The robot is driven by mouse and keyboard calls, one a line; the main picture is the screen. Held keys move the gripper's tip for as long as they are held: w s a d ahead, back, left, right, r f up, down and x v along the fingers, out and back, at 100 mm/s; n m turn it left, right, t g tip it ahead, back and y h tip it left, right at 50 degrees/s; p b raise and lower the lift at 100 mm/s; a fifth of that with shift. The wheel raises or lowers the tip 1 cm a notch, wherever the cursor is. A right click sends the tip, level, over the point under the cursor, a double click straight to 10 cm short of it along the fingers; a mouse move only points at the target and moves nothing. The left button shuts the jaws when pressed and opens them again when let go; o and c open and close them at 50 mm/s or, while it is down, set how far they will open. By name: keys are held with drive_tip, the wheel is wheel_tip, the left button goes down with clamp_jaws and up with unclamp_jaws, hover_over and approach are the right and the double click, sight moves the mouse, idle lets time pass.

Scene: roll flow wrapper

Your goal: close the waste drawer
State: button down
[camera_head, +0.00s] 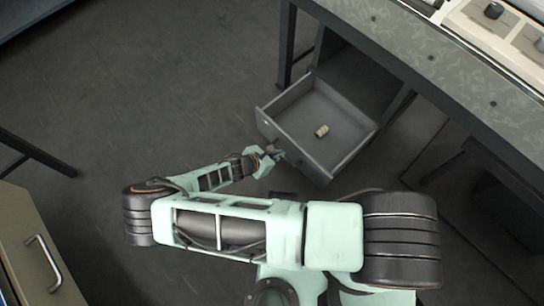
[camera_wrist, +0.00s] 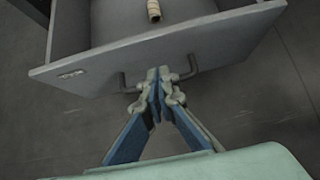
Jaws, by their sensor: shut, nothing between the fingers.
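The grey waste drawer (camera_head: 300,115) stands pulled out from under the bench in the head view, with its inside open to view. A small pale roll-shaped piece (camera_head: 321,131) lies on its floor. In the wrist view the drawer front (camera_wrist: 110,66) crosses the picture, with a dark bar handle (camera_wrist: 188,70) on it. My gripper (camera_head: 275,152) is at the drawer's front. In the wrist view my gripper (camera_wrist: 160,75) is shut and empty, its fingertips together in front of the handle's middle. I cannot tell whether they touch the handle or the front.
The bench (camera_head: 420,50) with a machine on top stands above the drawer, and its dark leg (camera_head: 287,45) is beside it. A cabinet with a metal handle (camera_head: 42,262) is at the lower left. Bare dark floor (camera_head: 170,80) lies left of the drawer.

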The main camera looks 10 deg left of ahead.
sight(293, 145)
drive_tip(key=w+d, duration=0.1)
drive_tip(key=w, duration=0.1)
drive_tip(key=w+d+f, duration=0.1)
drive_tip(key=w+d, duration=0.1)
drive_tip(key=shift+b, duration=0.3)
drive_tip(key=shift+w+d, duration=0.1)
drive_tip(key=shift+w, duration=0.05)
